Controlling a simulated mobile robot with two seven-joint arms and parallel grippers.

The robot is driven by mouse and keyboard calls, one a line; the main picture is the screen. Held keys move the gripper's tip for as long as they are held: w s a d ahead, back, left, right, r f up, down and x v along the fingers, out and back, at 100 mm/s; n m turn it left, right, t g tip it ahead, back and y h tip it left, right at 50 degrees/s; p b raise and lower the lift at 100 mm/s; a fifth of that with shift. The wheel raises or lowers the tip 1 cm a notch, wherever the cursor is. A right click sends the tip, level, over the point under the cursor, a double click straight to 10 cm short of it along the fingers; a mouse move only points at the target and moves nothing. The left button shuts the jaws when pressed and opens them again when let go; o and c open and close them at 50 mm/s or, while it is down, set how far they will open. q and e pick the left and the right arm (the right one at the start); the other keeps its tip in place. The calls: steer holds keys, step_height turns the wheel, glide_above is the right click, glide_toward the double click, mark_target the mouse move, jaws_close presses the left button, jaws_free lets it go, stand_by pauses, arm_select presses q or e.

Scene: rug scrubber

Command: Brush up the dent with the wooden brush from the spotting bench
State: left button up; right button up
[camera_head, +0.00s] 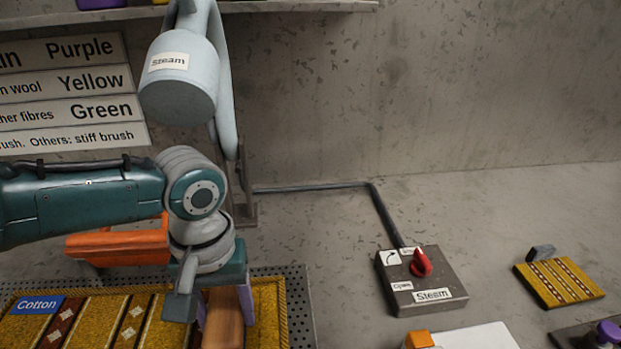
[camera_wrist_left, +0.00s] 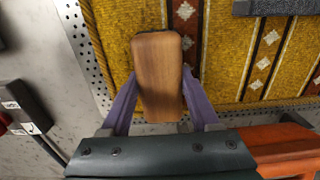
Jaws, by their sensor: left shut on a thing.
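My left gripper (camera_head: 224,303) is shut on the wooden brush (camera_head: 222,328), a brown block between its purple fingers. In the left wrist view, the gripper (camera_wrist_left: 158,98) has one finger on each side of the brush (camera_wrist_left: 158,70). The brush is over the right part of the yellow patterned rug (camera_head: 105,318), near its edge. The rug also shows in the left wrist view (camera_wrist_left: 225,50). I cannot tell if the bristles touch the rug. I cannot make out the dent; the brush and arm cover part of the rug. My right gripper is not in view.
A grey steam head (camera_head: 180,90) hangs above my left arm. An orange object (camera_head: 118,243) stands behind the rug. A steam control box (camera_head: 425,283) with a red knob is to the right. A small rug sample (camera_head: 560,282) lies farther right. A fibre sign (camera_head: 70,95) is behind.

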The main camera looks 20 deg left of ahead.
arm_select(q)
steer(key=shift+s+a, duration=0.35)
steer(key=shift+a, duration=0.2)
steer(key=shift+s+a+p, duration=0.1)
steer(key=shift+p, duration=0.2)
steer(key=shift+s+a+f, duration=0.2)
steer(key=shift+s+a, duration=0.15)
steer(key=shift+a, duration=0.25)
steer(key=shift+s+a+r+p, duration=0.15)
steer(key=shift+r+p, duration=0.4)
steer(key=shift+p, duration=0.3)
steer(key=r+p, duration=0.1)
steer(key=p, duration=0.1)
steer(key=r+p, duration=0.1)
steer(key=r, duration=0.1)
steer(key=r+p, duration=0.2)
steer(key=shift+d+p, duration=0.25)
steer(key=shift+p, duration=0.05)
